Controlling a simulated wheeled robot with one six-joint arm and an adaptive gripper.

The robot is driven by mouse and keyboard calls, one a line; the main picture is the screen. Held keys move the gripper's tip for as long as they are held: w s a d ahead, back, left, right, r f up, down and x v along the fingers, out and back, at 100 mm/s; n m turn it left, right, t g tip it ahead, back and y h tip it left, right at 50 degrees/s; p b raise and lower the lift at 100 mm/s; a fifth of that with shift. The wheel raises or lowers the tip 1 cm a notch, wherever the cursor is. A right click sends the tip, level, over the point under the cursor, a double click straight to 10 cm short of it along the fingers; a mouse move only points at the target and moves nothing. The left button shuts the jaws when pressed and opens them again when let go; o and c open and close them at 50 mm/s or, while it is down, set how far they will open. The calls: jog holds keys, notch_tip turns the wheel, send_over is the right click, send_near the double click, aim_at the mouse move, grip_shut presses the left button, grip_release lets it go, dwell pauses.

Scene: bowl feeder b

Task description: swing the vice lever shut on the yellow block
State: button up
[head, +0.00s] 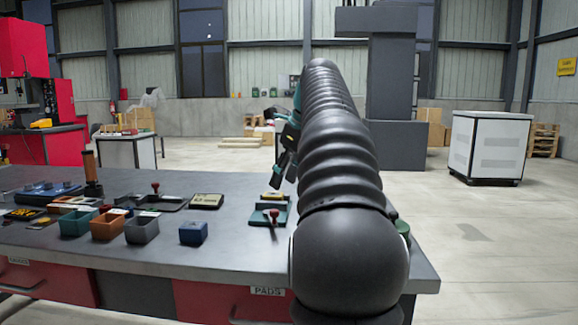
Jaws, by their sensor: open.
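The vice (258,216) is a small dark teal fixture on the grey bench, just left of my arm. The yellow block (274,196) sits at the back of the vice, partly under my gripper in this view. The vice lever (274,219) shows as a short stem with a red knob on its top, at the front of the vice. My gripper (279,174) is open and hangs above and behind the vice, fingers pointing down. It looks empty and apart from the lever. My arm hides part of the gripper and the area right of the vice.
Bare bench lies in front of the vice.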

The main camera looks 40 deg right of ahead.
jog(key=shift+v, duration=1.55)
jog(key=s+a+f+n, duration=0.3)
jog(key=a+f+n, duration=0.2)
jog(key=a+n, duration=0.4)
jog(key=s+a+f+n, duration=0.3)
jog(key=a+f+n, duration=0.3)
jog(key=a, duration=0.4)
jog(key=s+a+f+n, duration=0.4)
jog(key=s+f+n, duration=0.2)
jog(key=f+n, duration=0.3)
jog(key=s+a+f+n+t+h, duration=0.1)
jog(key=s+a+f+n, duration=0.4)
jog(key=f+n, duration=0.3)
jog(key=shift+s+a+f+n, duration=0.3)
jog(key=shift+s+f+n, duration=0.1)
jog(key=shift+s+f, duration=0.4)
jog(key=shift+s+r, duration=0.1)
jog(key=shift+r, duration=0.05)
